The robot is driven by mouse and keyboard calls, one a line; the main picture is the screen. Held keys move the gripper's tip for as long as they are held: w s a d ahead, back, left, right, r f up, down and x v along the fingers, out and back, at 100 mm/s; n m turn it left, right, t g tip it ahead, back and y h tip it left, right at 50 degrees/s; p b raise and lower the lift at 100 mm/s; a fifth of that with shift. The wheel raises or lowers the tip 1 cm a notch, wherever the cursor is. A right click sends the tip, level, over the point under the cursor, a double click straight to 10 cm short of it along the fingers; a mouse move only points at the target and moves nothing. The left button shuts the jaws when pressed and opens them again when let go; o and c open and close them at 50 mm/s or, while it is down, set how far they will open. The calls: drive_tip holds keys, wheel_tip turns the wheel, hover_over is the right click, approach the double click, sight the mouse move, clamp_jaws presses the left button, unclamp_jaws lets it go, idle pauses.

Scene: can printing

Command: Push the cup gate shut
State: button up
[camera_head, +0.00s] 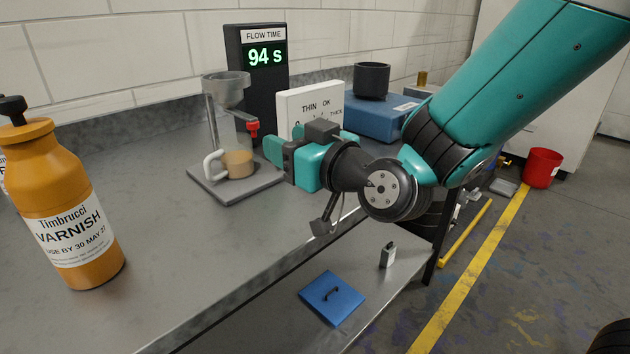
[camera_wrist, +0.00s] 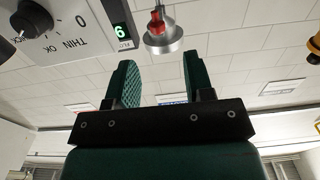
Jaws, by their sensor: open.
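The flow cup (camera_head: 226,84) is a grey funnel held on a stand above a grey base plate. Its red gate (camera_head: 252,128) shows at the right side of the cup's lower end, and it also shows in the wrist view as a red piece (camera_wrist: 156,20) on the silver cup bottom (camera_wrist: 164,42). A mug (camera_head: 236,163) with tan liquid stands on the base plate under the cup. My gripper (camera_head: 277,153) is right of and a little below the red gate, with a visible gap. In the wrist view its two green fingers (camera_wrist: 158,82) are apart with nothing between them.
A black timer (camera_head: 262,75) reading 94 s stands behind the cup. A white THIN/OK/THICK box (camera_head: 304,104) stands close behind my gripper. An orange varnish bottle (camera_head: 66,205) is at the left. A blue box (camera_head: 375,118) bears a dark pot (camera_head: 371,80). The bench front is clear.

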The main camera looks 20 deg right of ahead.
drive_tip(key=shift+b+v, duration=2.45)
drive_tip(key=shift+b, duration=1.2)
drive_tip(key=shift+w+d, duration=0.1)
drive_tip(key=shift+d, duration=0.05)
drive_tip(key=f+g, duration=0.1)
drive_tip(key=s+f+g, duration=0.1)
drive_tip(key=f+g, duration=0.1)
drive_tip(key=f, duration=0.1)
drive_tip(key=shift+s+a+h, duration=0.3)
drive_tip(key=shift+s, duration=0.1)
drive_tip(key=s+d+f+n+g+h, duration=0.1)
drive_tip(key=s+d+f+g+h, duration=0.1)
drive_tip(key=s+f+g, duration=0.5)
drive_tip(key=s+d+f+g+h, duration=0.25)
drive_tip(key=s+g, duration=0.35)
drive_tip(key=s, duration=0.4)
wheel_tip(320, 180, up, 20)
drive_tip(key=p, duration=2)
drive_tip(key=shift+w+a+p, duration=0.15)
drive_tip(key=shift+a+p, duration=0.1)
drive_tip(key=shift+p, duration=0.05)
